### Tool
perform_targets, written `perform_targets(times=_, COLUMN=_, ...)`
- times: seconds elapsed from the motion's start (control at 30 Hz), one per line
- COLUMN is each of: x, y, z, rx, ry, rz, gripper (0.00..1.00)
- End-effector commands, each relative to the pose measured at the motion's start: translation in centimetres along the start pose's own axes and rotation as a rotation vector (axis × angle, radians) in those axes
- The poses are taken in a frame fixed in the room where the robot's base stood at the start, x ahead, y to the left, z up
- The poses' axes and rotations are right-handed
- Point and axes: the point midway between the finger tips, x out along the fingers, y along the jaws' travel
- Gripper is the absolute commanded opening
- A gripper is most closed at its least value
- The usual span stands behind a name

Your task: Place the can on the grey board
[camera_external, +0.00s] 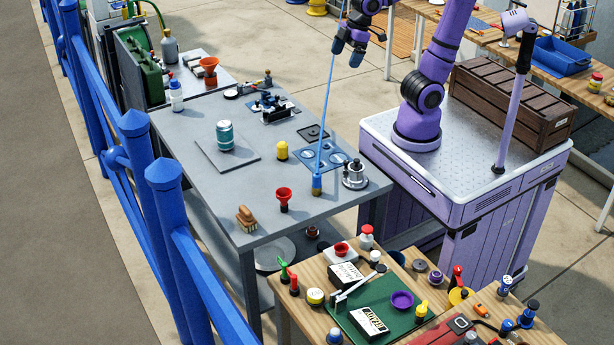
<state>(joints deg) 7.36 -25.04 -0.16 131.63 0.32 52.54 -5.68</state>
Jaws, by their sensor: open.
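A teal can (225,135) with paler bands stands upright on the grey board (245,158), a thin flat square on the left part of the grey table.
A thin blue rod (330,100) runs from the top edge down to a brush-like end on the table. A yellow cylinder (282,151), red funnel (284,195), brush (246,218) and metal pot (354,175) stand nearby. Blue railing (140,150) borders the left side.

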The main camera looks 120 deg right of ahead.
Motion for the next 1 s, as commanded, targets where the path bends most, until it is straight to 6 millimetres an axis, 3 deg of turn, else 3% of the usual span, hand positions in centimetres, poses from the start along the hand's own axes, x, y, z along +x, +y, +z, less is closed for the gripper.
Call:
perform_targets(times=0.03, x=-0.6, y=-0.8, z=1.8, rx=-0.007, ry=0.019, rz=-0.006, gripper=0.95)
perform_targets(times=0.2, x=-1.4, y=-2.7, z=6.9, rx=-0.018, ry=0.064, rz=-0.025, gripper=0.95)
perform_targets(times=0.4, x=-1.3, y=-3.6, z=10.6, rx=-0.023, ry=0.093, rz=-0.041, gripper=0.95)
perform_targets(times=0.57, x=-1.2, y=-3.8, z=11.5, rx=-0.023, ry=0.099, rz=-0.045, gripper=0.95)
perform_targets(times=1.0, x=-1.2, y=-3.8, z=11.4, rx=-0.023, ry=0.099, rz=-0.045, gripper=0.95)
